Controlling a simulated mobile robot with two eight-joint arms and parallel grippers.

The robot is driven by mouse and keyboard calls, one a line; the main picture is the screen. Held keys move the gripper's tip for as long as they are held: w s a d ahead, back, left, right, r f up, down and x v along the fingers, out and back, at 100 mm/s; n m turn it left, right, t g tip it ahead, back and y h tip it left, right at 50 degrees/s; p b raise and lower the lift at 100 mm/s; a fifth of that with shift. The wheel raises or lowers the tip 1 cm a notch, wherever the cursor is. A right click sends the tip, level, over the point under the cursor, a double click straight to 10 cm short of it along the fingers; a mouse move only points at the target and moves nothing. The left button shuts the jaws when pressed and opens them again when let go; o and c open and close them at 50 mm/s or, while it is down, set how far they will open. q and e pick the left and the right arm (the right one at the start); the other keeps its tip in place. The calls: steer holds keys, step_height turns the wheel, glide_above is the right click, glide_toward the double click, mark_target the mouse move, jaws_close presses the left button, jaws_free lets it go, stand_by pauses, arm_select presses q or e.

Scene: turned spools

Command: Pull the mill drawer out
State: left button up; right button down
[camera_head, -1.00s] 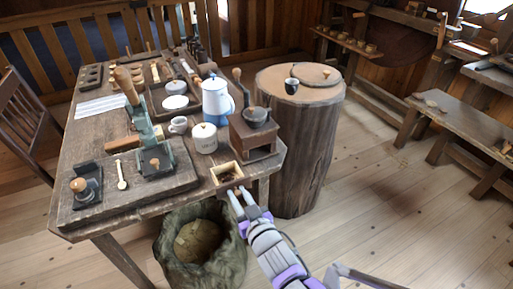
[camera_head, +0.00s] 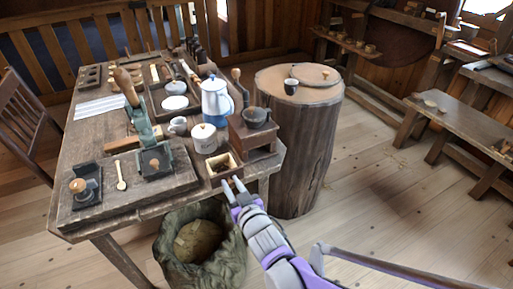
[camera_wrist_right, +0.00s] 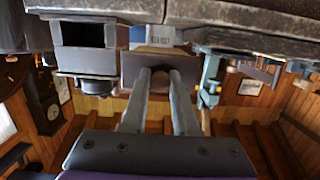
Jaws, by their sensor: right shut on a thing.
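The coffee mill (camera_head: 252,138) is a brown wooden box with a dark bowl and a crank, standing at the table's front right corner. Its drawer (camera_head: 235,172) is a small open box with dark contents, clear of the mill body and beside it to the left, at the table's front edge. My right gripper (camera_head: 232,183) is shut on the drawer's knob. In the right wrist view, the fingers (camera_wrist_right: 160,80) hold the knob on the drawer front (camera_wrist_right: 131,68), and the mill's dark empty slot (camera_wrist_right: 82,34) shows at left. Whether the drawer touches the tabletop is unclear. My left gripper is out of view.
A white lidded jar (camera_head: 204,139) stands just behind the drawer, with a blue and white pot (camera_head: 215,102) behind it. A wooden board (camera_head: 140,190) with tools lies to the left. An open sack (camera_head: 200,245) stands below the table edge, and a stump (camera_head: 300,150) at right.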

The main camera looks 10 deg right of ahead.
mark_target(227, 176)
steer(key=shift+r+x, duration=0.1)
steer(key=shift+x, duration=1.6)
steer(key=shift+r+x, duration=0.15)
steer(key=shift+x, duration=1.5)
steer(key=shift+f, duration=0.15)
step_height(227, 176, down, 4)
steer(key=shift+r+b, duration=0.25)
steer(key=shift+b, duration=0.65)
steer(key=c, duration=0.6)
jaws_free()
